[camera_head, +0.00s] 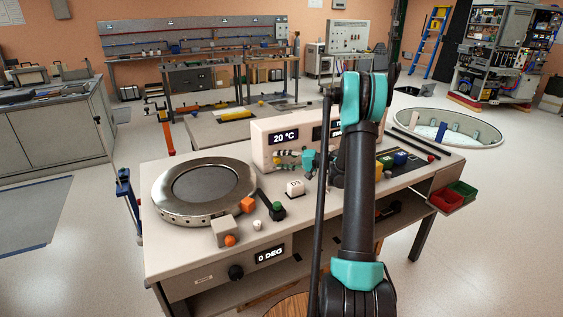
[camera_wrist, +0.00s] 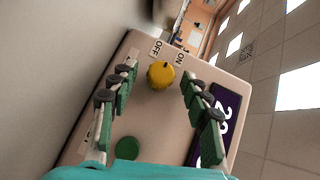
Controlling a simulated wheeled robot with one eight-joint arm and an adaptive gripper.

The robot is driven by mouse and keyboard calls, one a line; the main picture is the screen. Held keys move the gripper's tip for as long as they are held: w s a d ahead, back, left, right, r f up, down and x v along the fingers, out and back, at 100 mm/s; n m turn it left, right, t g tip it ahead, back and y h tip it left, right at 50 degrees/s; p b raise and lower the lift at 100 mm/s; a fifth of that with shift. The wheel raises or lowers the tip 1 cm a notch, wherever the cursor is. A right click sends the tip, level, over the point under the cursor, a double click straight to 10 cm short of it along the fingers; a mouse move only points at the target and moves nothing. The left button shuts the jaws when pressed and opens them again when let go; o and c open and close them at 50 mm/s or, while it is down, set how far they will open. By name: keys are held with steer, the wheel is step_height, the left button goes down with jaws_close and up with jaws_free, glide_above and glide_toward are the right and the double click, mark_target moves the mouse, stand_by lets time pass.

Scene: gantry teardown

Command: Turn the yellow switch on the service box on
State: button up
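The service box (camera_head: 262,128) is a cream box at the back of the workbench, with a "20 °C" display on its front. In the wrist view its face carries a yellow switch (camera_wrist: 160,76), a round knob with a small dark mark, beside OFF and ON labels. I cannot tell surely which label the mark points to. My gripper (camera_wrist: 163,73) is open, its fingers on either side of the yellow switch with gaps visible. In the head view my gripper (camera_head: 286,158) is at the front of the box, and the switch is hard to make out.
A green round knob (camera_wrist: 127,148) is on the same face, nearer my palm. On the workbench stand a round metal flange (camera_head: 168,210), a white block (camera_head: 295,188), a green-topped piece (camera_head: 277,211) and an orange cube (camera_head: 248,204). Red and green bins (camera_head: 446,202) hang at the right.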

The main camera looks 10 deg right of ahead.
steer(key=v, duration=1.2)
stand_by(0.3)
